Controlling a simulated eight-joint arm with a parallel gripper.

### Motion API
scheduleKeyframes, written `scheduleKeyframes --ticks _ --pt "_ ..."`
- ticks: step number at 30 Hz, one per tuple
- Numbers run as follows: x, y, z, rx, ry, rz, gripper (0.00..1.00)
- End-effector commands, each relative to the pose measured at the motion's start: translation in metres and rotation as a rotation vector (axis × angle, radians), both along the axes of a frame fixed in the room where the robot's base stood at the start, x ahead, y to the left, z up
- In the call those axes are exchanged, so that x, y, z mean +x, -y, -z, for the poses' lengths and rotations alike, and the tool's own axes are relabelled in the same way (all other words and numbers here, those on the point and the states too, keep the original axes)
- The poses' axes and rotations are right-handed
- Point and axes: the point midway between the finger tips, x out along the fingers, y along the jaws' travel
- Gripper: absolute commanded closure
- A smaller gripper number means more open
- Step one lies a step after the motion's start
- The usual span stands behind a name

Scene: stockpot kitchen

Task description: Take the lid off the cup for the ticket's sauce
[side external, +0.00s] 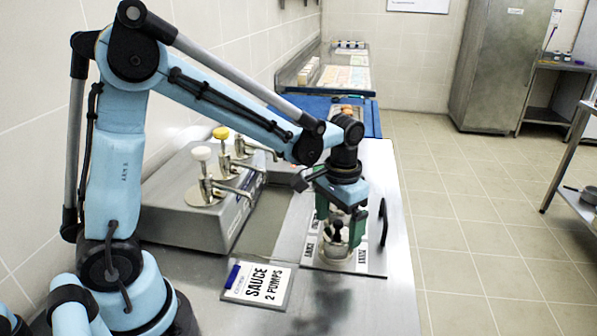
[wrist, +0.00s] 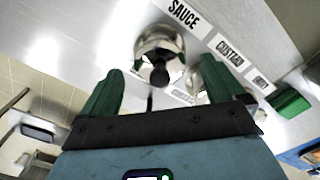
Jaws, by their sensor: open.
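A shiny metal cup with a lid and a black knob (wrist: 160,76) shows in the wrist view beside a SAUCE label (wrist: 183,14). A second metal cup (wrist: 207,76) is partly hidden behind the right finger, near the CUSTARD label (wrist: 229,52). My gripper (wrist: 163,69) is open; its green fingers appear either side of the black knob, with no visible contact. In the side view my gripper (side external: 340,219) points down over the cups, and a black knob shows between its fingers. The ticket (side external: 258,284) reads SAUCE 2 PUMPS and lies on the steel counter.
A steel pump dispenser (side external: 200,205) with white and yellow pump knobs stands left of the cups. A black handle (side external: 383,222) rises at the right of the cup plate. A blue surface (side external: 372,118) lies behind. The front counter (side external: 350,305) is clear.

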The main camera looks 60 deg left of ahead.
Motion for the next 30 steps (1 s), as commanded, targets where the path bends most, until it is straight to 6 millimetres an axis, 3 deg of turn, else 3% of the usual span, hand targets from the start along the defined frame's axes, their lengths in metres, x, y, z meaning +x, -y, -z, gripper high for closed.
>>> scheduleKeyframes --ticks 10,21,30 --pt "-0.0002 0.0000 0.0057 0.000 0.000 0.000 0.06" --pt "-0.0002 0.0000 0.0054 0.000 0.000 0.000 0.62" --pt "-0.0002 0.0000 0.0048 0.000 0.000 0.000 0.64"
